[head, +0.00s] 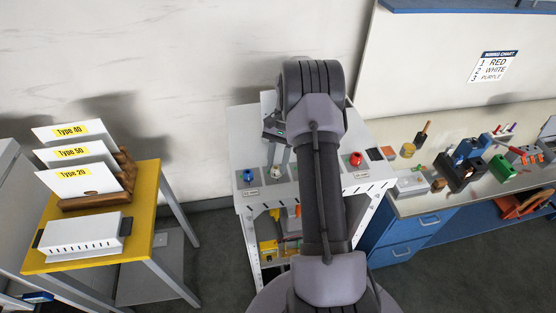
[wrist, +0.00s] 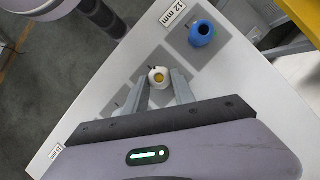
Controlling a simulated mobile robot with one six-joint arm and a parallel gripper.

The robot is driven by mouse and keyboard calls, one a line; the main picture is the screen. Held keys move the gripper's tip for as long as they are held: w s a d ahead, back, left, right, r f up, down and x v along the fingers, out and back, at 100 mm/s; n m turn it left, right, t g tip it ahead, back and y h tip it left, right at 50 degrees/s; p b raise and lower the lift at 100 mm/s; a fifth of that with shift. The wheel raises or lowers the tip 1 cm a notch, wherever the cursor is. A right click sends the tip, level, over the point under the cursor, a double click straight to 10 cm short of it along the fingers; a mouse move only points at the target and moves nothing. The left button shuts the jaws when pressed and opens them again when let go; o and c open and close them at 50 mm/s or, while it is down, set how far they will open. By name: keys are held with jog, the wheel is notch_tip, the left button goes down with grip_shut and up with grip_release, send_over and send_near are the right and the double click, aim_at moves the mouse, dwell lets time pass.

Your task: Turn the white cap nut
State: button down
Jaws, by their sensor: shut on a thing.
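In the head view my gripper (head: 276,172) points down at the table, left of my dark arm. The nut is small there, at the fingertips.
A blue cap nut (wrist: 201,34) stands close by on another grey square near the 12 mm label. A red cap nut (head: 356,159) is on the right of the table. A yellow table (head: 143,190) stands left; a cluttered workbench (head: 411,205) stands right.

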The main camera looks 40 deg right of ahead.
jog(key=shift+w+n+g+h+p, duration=0.15)
jog(key=shift+n+g+h+p, duration=0.2)
jog(key=shift+n, duration=0.65)
jog(key=c, duration=1)
grip_release()
jog(key=shift+c, duration=0.2)
jog(key=p+v, duration=0.4)
jog(key=v, duration=1.3)
jog(key=shift+w+r, duration=0.1)
jog(key=shift+w, duration=0.05)
